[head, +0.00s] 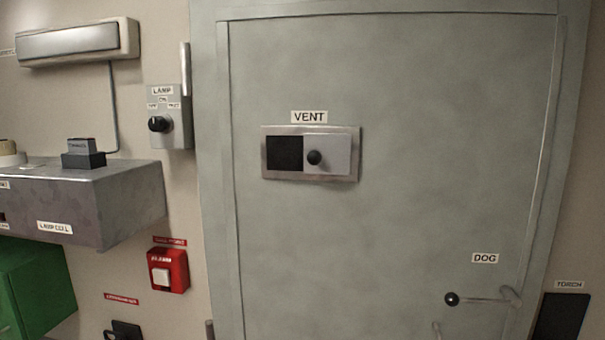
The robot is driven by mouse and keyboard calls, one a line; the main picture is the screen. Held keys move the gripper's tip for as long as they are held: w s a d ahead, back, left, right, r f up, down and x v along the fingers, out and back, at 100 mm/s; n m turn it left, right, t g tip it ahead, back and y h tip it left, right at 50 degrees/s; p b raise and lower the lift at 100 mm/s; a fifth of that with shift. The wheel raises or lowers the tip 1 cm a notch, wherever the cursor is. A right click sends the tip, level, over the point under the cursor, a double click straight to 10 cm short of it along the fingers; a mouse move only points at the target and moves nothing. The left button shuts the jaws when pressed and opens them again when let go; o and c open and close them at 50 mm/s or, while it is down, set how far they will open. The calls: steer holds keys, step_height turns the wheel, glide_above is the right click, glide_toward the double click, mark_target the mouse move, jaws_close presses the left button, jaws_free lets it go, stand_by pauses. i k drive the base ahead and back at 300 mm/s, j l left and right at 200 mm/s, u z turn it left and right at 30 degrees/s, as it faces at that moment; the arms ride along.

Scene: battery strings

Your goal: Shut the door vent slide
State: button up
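The door vent (268,173) is a metal-framed rectangle on the grey-green door, under a label reading VENT (309,117). Its light grey slide plate (338,153) covers the right part of the frame. A round black knob (314,157) sits near the left edge of the plate. The left part is a dark opening (285,153), uncovered. My gripper is not in the head view.
A door handle with a black knob (452,299), labelled DOG, is at the lower right. Left of the door are a lamp switch box (170,130), a red alarm box (168,271) and a jutting grey shelf (120,205). The door face around the vent is clear.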

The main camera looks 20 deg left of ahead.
mark_target(315, 157)
steer(key=u, duration=0.95)
